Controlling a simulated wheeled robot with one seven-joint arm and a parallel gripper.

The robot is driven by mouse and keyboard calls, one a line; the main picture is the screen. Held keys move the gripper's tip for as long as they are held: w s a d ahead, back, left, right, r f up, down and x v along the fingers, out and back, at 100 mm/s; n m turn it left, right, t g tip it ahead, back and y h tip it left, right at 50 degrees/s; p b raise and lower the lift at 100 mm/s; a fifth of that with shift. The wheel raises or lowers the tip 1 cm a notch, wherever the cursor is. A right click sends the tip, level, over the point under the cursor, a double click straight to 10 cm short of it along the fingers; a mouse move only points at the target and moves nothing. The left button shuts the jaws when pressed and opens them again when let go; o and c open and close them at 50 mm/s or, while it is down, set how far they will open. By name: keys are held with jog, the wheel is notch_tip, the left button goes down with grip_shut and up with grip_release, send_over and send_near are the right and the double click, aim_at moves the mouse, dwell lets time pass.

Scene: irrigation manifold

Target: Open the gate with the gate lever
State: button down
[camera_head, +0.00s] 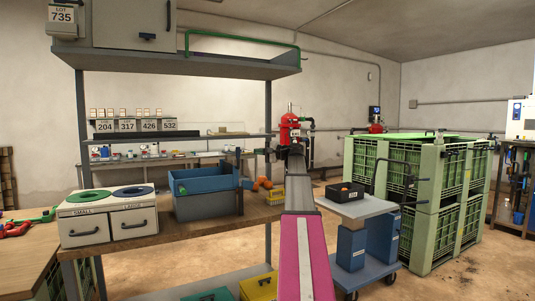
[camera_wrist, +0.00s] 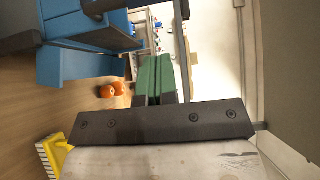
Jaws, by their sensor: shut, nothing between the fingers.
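I cannot pick out the gate or its lever for certain. A dark upright bracket (camera_head: 239,160) with a short side arm stands at the right end of the blue bin (camera_head: 205,184) on the bench; it may be the lever's mount. In the wrist view, dark fittings (camera_wrist: 97,10) show against the blue bin (camera_wrist: 70,66) at upper left. My gripper (camera_wrist: 153,75) is shut, its green fingers together with nothing between them. It points past the bin and touches nothing that I can see.
Orange items (camera_head: 263,183) lie on the bench (camera_head: 180,226), right of the bin. A blue trolley (camera_head: 357,208) with a dark tray stands to the right, before green crates (camera_head: 424,200). A red fitting (camera_head: 289,128) rises behind my arm. A shelf (camera_head: 180,64) overhangs the bench.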

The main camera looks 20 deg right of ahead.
jog(key=shift+w+a, duration=0.2)
jog(key=shift+a, duration=0.7)
jog(key=shift+w+a, duration=0.25)
jog(key=shift+a, duration=0.7)
jog(key=shift+w+a, duration=0.2)
jog(key=shift+a, duration=0.7)
jog(key=shift+a+r, duration=0.1)
jog(key=shift+a, duration=0.05)
jog(key=a+f+n+g+h, duration=0.3)
jog(key=a+f+n+h, duration=0.1)
jog(key=a+n+h, duration=0.4)
jog(key=a+h, duration=0.2)
jog(key=h, duration=0.1)
jog(key=shift+s+a, duration=0.2)
jog(key=shift+a, duration=0.2)
jog(key=shift+a+f, duration=0.1)
jog(key=shift+f, duration=0.05)
